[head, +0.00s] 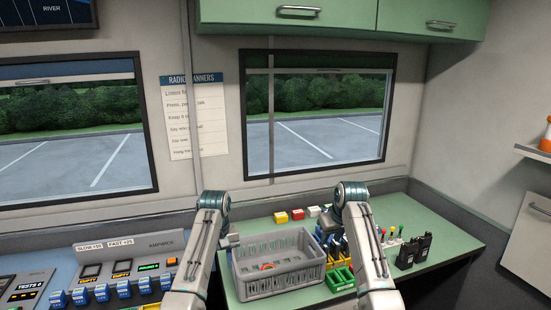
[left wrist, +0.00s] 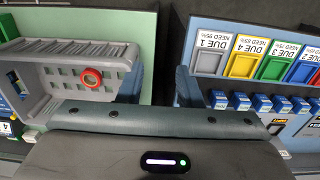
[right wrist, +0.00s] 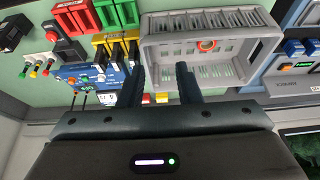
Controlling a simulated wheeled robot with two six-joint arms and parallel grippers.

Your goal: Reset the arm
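My left gripper (left wrist: 159,82) is open and empty in the left wrist view, its two fingers apart over the gap between the green counter and the blue console. In the head view my left arm (head: 204,245) rises at the left side of the grey crate. My right gripper (right wrist: 160,82) is open and empty in the right wrist view, its fingers apart over the crate's edge and the tools beside it. In the head view my right arm (head: 367,245) rises just right of the crate. Both arms are bent with the wrists pointing down.
The grey crate (head: 254,281) holds a red ring (left wrist: 91,77). Green bins (head: 340,279), a blue panel (right wrist: 90,76) and black radios (head: 406,253) crowd the counter's right. The console (head: 126,253) fills the left. The counter's right end (head: 458,240) is clear.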

